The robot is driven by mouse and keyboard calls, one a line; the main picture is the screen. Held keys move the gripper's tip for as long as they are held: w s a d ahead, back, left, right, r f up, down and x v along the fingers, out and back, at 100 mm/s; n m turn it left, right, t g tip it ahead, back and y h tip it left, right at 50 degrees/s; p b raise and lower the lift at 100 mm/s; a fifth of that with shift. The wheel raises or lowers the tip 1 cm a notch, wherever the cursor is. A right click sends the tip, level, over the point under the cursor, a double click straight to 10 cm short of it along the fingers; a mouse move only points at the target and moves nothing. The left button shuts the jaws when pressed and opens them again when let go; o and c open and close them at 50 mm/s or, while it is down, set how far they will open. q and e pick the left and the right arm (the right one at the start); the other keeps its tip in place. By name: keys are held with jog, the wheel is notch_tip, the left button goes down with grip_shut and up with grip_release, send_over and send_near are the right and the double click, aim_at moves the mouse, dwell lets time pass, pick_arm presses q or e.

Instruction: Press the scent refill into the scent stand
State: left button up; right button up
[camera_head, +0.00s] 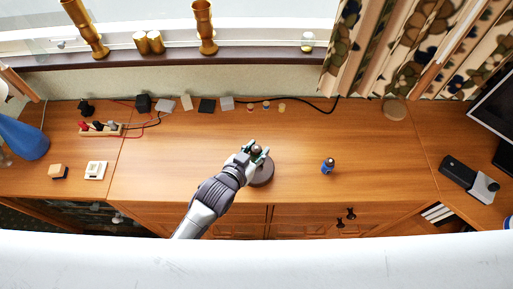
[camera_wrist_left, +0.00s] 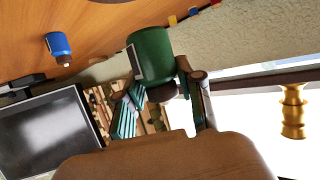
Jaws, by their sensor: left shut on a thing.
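My left gripper (camera_head: 255,151) is shut on a green scent refill (camera_wrist_left: 151,55). In the left wrist view the green cylinder sits between the fingertips (camera_wrist_left: 158,92), with a dark end toward the palm. In the head view the fingers hide most of the refill. The scent stand (camera_head: 263,178), a round dark brown disc, is on the wooden cabinet top, right beside and partly under the gripper. I cannot tell whether the refill touches the stand. My right gripper is not in view.
A blue bottle (camera_head: 327,167) stands to the right of the stand; it also shows in the left wrist view (camera_wrist_left: 58,44). A power strip (camera_head: 101,129), chargers and cables lie at the back left. A black and grey device (camera_head: 470,180) is at the right. The wood around the stand is clear.

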aim_at(253, 159)
pick_arm(q)
notch_tip(253, 159, down, 3)
jog(key=shift+f+b, duration=0.1)
jog(key=shift+b, duration=0.75)
jog(key=shift+f+b, duration=0.35)
jog(key=shift+f, duration=0.35)
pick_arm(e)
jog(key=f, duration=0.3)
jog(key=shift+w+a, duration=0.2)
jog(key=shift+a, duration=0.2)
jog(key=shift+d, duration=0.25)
pick_arm(q)
jog(key=shift+p, duration=0.6)
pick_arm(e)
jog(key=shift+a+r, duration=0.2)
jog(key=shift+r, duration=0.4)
pick_arm(q)
jog(key=shift+f+b, duration=1.2)
jog(key=shift+f, duration=0.6)
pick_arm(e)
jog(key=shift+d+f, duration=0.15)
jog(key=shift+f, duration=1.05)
pick_arm(q)
jog(key=o, duration=1.2)
